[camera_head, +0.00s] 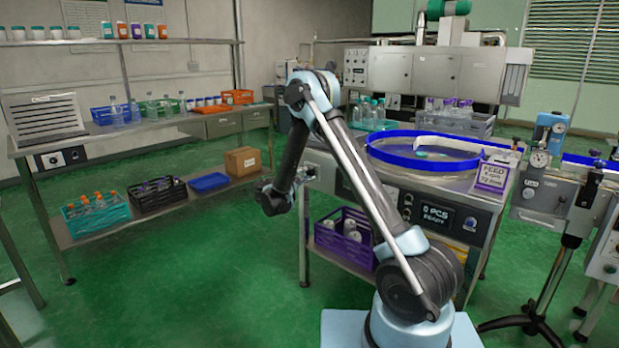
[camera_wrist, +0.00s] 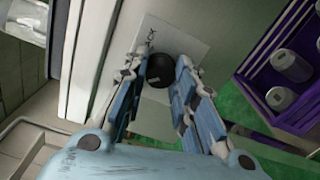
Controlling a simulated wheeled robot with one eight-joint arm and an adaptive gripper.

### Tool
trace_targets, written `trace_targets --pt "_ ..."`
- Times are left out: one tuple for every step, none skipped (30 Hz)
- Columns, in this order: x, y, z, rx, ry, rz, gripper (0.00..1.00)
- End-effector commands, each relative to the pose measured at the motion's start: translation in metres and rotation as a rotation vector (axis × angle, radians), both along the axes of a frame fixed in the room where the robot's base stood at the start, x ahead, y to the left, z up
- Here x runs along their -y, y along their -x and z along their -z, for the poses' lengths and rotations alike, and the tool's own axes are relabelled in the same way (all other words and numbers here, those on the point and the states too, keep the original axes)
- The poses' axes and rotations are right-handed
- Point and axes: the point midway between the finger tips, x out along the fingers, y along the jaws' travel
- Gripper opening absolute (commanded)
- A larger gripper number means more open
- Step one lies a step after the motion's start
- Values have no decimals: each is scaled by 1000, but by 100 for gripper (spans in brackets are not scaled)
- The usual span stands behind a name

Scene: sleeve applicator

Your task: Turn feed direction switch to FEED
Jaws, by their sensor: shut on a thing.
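In the wrist view, a round black knob (camera_wrist: 160,70) sits on a white label plate (camera_wrist: 188,42) on a pale panel. Only part of the plate's lettering shows, and I cannot read it as FEED. My gripper (camera_wrist: 160,82) has its blue-padded fingers on both sides of the knob and is shut on it. In the head view, my gripper (camera_head: 307,173) is at the left end of the round-table machine's front (camera_head: 345,182). The knob is too small or hidden there. I cannot tell which way the switch points.
A purple crate (camera_head: 325,251) with white rolls stands on the shelf under the machine; it also shows in the wrist view (camera_wrist: 262,84). Green floor is clear on the left.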

Motion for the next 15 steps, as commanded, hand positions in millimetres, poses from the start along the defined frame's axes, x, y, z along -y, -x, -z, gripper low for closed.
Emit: trace_targets --pt "-3 0 2 -17 15 -6 1" --pt "-3 0 2 -27 27 -6 1" --pt "-3 0 2 -37 41 -6 1" --pt "-3 0 2 -45 51 -6 1" --pt "-3 0 2 -51 59 -6 1" --pt "-3 0 2 -60 70 -6 2" --pt "-3 0 2 -65 76 -6 1" --pt "-3 0 2 -69 82 -6 1" --pt "-3 0 2 -75 89 -6 1" --pt "-3 0 2 -78 94 -6 1" --pt "-3 0 2 -82 97 -6 1" --pt "-3 0 2 -84 101 -6 1" --pt "-3 0 2 -87 102 -6 1" --pt "-3 0 3 -88 104 -6 1" --pt "-3 0 3 -89 106 -6 1"
